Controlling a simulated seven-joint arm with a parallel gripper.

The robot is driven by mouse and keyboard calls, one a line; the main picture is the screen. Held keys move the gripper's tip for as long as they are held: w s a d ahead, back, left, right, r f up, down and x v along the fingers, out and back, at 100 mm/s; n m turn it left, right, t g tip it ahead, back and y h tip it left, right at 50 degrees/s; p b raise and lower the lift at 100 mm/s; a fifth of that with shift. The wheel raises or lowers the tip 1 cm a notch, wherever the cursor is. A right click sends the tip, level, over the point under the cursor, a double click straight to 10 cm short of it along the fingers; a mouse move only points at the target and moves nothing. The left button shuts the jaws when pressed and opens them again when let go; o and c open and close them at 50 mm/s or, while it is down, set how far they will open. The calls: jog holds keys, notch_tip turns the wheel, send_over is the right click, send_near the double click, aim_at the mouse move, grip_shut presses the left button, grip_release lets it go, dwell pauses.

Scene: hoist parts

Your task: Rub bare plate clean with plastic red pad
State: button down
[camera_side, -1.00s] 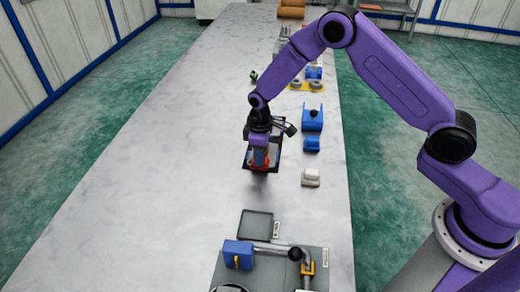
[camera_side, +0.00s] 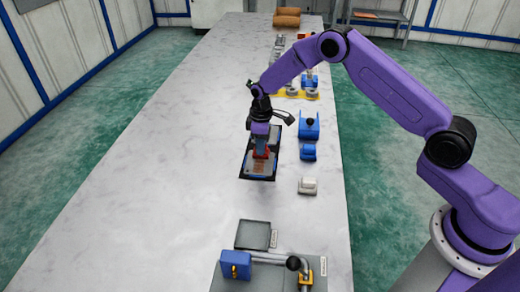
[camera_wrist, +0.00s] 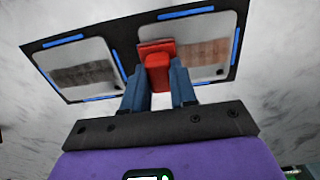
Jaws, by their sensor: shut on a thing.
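My gripper (camera_side: 261,144) has blue fingers and is shut on a red pad (camera_wrist: 158,68); it points down over a black board. In the wrist view the board (camera_wrist: 122,42) has blue edge strips and bears two pale plates. The right plate (camera_wrist: 212,27) has a reddish-brown smear to the right of the pad. The left plate (camera_wrist: 72,53) has a dark grey smear. The pad overlaps the left part of the right plate; I cannot tell whether it touches it. In the side view, the brown-smeared near plate (camera_side: 258,174) shows below the pad, and my gripper partly hides the far plate.
A white block (camera_side: 308,186), a blue block (camera_side: 308,152) and a larger blue holder (camera_side: 309,127) stand right of the board. A grey tray (camera_side: 253,235) and a grey fixture base (camera_side: 240,275) with a pipe lie nearer. The table's left side is clear.

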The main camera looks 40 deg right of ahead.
jog(key=shift+w+d, duration=0.85)
jog(key=shift+d, duration=0.05)
jog(key=shift+s+a, duration=4.25)
jog(key=shift+a, duration=0.05)
jog(key=shift+s+a+r, duration=0.1)
notch_tip(320, 180, up, 8)
